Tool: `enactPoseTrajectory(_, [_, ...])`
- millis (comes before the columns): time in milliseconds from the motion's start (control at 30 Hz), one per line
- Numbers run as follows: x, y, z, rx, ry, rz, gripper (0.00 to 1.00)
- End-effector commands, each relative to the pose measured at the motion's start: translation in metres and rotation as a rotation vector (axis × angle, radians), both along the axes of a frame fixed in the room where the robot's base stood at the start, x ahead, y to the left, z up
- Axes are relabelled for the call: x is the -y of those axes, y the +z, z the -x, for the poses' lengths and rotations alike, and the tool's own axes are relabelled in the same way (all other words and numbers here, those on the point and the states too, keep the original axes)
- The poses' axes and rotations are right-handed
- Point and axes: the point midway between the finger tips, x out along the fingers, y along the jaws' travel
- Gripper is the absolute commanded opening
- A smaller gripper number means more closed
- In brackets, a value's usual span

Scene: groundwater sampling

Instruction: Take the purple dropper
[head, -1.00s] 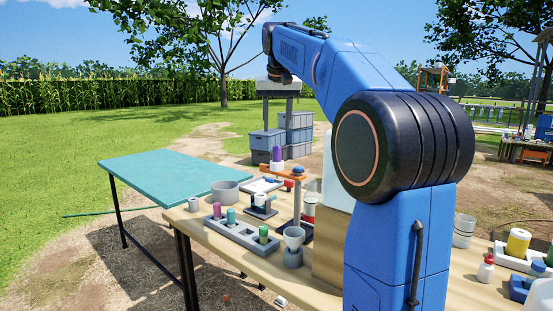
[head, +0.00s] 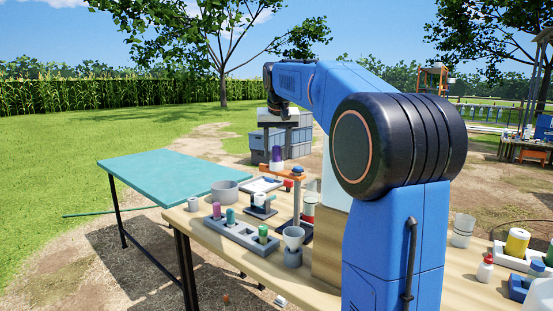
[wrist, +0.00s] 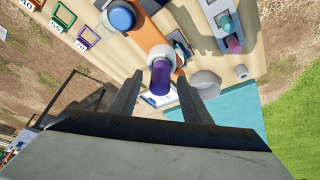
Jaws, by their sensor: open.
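The purple dropper (head: 277,154) stands upright at the end of an orange bar (head: 284,171) on a stand on the wooden table. In the wrist view its purple body (wrist: 160,78) shows with a pale part above it in the picture. My gripper (head: 279,117) is above the dropper in the head view, pointing down. In the wrist view my gripper (wrist: 159,84) is open, and the dropper appears between its two fingers. No contact shows, and the gap in height is hard to tell.
A grey rack (head: 239,232) with coloured tubes, a white funnel (head: 293,236) and a grey bowl (head: 225,192) stand close by. A teal table (head: 165,173) is clear at the left.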

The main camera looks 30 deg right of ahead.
Motion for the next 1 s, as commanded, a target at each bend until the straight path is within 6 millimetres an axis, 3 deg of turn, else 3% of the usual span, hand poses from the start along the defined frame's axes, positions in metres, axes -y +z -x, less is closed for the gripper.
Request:
enactPoseTrajectory(167, [0.000, 0.000, 0.000, 0.000, 0.000, 0.000, 0.44])
enactPoseTrajectory(367, [0.000, 0.000, 0.000, 0.000, 0.000, 0.000, 0.01])
enactPoseTrajectory(733, [0.000, 0.005, 0.000, 0.000, 0.000, 0.000, 0.00])
enactPoseTrajectory(1000, [0.000, 0.048, -0.001, 0.002, -0.001, 0.000, 0.00])
